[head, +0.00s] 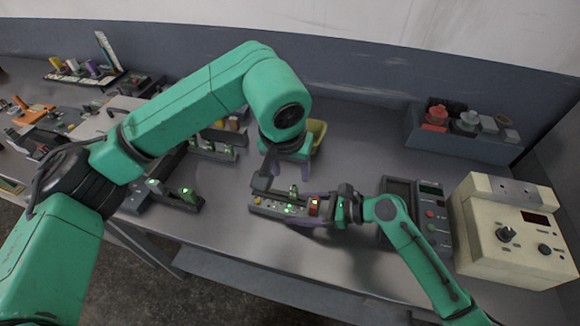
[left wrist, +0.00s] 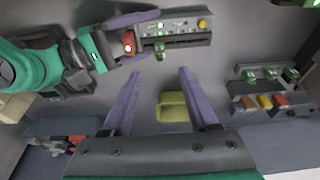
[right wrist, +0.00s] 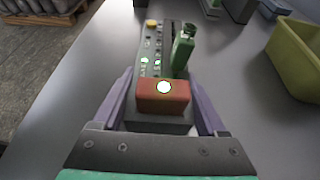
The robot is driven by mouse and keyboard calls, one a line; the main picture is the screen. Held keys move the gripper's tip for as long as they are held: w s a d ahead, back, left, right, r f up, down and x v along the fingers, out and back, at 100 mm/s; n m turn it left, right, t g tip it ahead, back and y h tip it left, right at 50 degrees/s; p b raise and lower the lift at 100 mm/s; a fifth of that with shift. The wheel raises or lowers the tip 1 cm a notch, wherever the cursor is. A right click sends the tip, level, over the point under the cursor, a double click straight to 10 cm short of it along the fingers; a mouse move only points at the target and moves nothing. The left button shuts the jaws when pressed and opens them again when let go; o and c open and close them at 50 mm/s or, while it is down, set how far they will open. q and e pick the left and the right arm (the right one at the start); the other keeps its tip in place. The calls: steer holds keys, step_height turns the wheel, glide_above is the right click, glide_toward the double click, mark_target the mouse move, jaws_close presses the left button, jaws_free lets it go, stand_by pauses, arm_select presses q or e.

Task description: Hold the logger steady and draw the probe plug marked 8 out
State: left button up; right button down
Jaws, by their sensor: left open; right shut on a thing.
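The logger (head: 272,207) is a dark grey box with lit green lamps on the bench, with a yellow knob at its far end in the right wrist view (right wrist: 151,24). My right gripper (head: 322,208) is shut around its red end block (right wrist: 150,102), one purple finger on each side. A single green probe plug (right wrist: 182,52) stands up from the logger's slot; it also shows in the left wrist view (left wrist: 160,51). Its number is not legible. My left gripper (left wrist: 158,72) is open and empty above the logger, apart from the plug.
A yellow-green bin (left wrist: 174,107) stands just behind the logger. Other units with green plugs (head: 190,192) lie to the left. A grey instrument (head: 434,205) and a cream box (head: 510,262) stand on the right. The bench front is clear.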

mark_target(293, 188)
arm_select(q)
steer(key=x, duration=1.1)
steer(key=shift+f, duration=0.15)
jaws_close()
